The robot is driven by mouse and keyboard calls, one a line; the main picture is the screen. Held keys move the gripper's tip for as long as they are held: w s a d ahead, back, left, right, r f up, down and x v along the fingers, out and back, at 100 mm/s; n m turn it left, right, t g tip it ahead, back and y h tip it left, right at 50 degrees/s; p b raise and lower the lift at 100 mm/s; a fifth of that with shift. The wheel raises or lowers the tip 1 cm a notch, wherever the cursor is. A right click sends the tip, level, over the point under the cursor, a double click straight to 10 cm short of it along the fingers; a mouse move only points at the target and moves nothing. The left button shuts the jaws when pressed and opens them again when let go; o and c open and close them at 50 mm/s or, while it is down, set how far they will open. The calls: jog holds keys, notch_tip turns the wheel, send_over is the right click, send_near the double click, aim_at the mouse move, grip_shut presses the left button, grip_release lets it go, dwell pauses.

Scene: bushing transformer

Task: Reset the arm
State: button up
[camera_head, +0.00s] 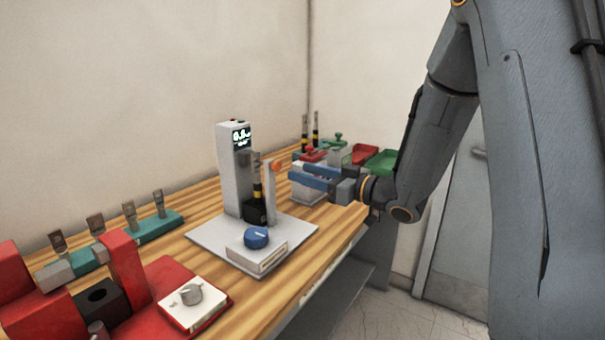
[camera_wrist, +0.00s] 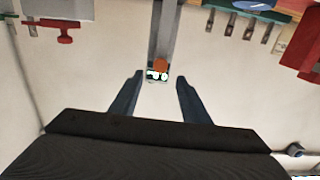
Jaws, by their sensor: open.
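My gripper (camera_head: 313,177) is at the end of my grey arm, reaching in from the right over the right part of the wooden bench. Its blue fingers point left toward the white test stand (camera_head: 234,175) and are open, with nothing seen between them. In the wrist view the open fingers of my gripper (camera_wrist: 155,95) frame the upper part of the stand, with its small display (camera_wrist: 157,76) and an orange knob (camera_wrist: 160,64). A black part with a yellow band (camera_head: 257,205) stands in the test stand.
The wooden bench (camera_head: 205,205) carries a red press-like machine (camera_head: 128,265) at front left and a teal rack (camera_head: 150,228) with several upright parts behind. A blue dial (camera_head: 256,238) sits before the stand. Red (camera_head: 365,153) and green (camera_head: 382,161) trays lie behind my gripper. Floor is clear at right.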

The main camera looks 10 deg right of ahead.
jog(key=s+d+f+m+g+h, duration=0.3)
jog(key=s+d+f+m+h, duration=0.35)
jog(key=d+f+h, duration=0.45)
jog(key=s+a+f+m+g+h, duration=0.1)
jog(key=s+g, duration=0.3)
jog(key=s, duration=0.7)
jog(key=s+a+f+m+g+h, duration=0.1)
jog(key=s+f+g, duration=0.3)
jog(key=s, duration=0.7)
jog(key=shift+s+a+f+m, duration=0.25)
jog(key=shift+a+f+m, duration=0.1)
jog(key=shift+a+m, duration=0.1)
jog(key=shift+w+d, duration=0.1)
jog(key=shift+c, duration=0.4)
